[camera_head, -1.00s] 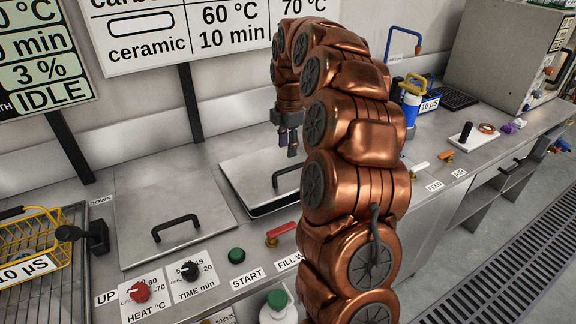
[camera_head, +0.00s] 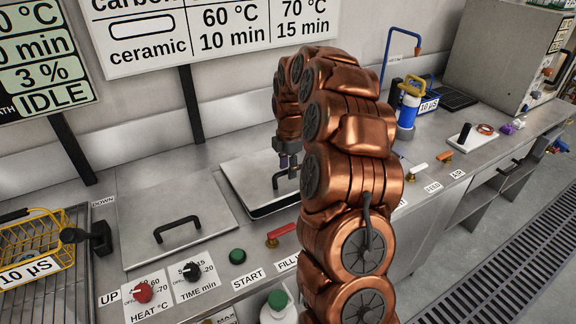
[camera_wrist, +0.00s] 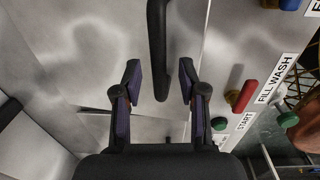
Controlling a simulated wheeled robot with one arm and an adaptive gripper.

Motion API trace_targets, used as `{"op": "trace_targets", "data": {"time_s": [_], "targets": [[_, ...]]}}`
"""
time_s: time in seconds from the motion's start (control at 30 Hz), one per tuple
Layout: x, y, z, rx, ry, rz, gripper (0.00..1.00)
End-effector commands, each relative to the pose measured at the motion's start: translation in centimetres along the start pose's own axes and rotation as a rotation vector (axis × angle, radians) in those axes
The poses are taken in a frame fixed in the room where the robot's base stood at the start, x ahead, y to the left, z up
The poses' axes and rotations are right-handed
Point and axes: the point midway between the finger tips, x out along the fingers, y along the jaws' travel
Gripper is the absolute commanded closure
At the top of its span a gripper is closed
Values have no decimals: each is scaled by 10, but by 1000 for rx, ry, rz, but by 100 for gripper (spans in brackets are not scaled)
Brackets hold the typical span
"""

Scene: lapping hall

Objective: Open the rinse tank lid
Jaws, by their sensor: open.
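A flat grey metal tank lid (camera_head: 245,178) lies on the bench in the middle of the head view, under my gripper. It looks closed, and no label on it shows. Its black bar handle (camera_head: 283,178) also runs down the wrist view (camera_wrist: 158,45). My gripper (camera_wrist: 159,82) is open and empty, with its two fingers on either side of the handle's near end. Whether they touch the handle cannot be told. In the head view, my arm hides the lid's right part.
A second closed lid (camera_head: 170,205) with a black handle lies to the left. In front are a red lever (camera_head: 281,235), a green button (camera_head: 237,256) and two knobs. A yellow basket (camera_head: 38,250) stands far left. A blue-and-yellow bottle (camera_head: 408,105) stands behind my arm.

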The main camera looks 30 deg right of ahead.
Motion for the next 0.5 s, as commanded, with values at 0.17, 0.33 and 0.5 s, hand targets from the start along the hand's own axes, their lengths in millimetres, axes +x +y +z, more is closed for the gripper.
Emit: {"op": "trace_targets", "data": {"time_s": [0.17,0.33,0.5], "targets": [[0,0,0,0,0,1,66],[0,0,0,0,0,1,84],[0,0,0,0,0,1,100]]}}
